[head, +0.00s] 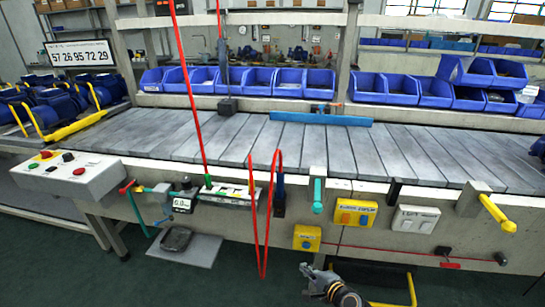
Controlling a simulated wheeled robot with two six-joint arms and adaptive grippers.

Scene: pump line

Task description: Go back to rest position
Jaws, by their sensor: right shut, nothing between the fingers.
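My right gripper (309,270) shows at the bottom centre of the head view, low in front of the bench. Its fingers are shut and hold nothing. It is apart from the bench front, below and right of the hanging red cable (265,225). My left gripper is not in view.
The slatted workbench (210,140) spans the view, with blue bins (260,82) behind it. A control box (70,172) is at the left. Yellow button boxes (355,212) and a yellow handle (497,213) are on the bench front. Green floor (120,280) is open at lower left.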

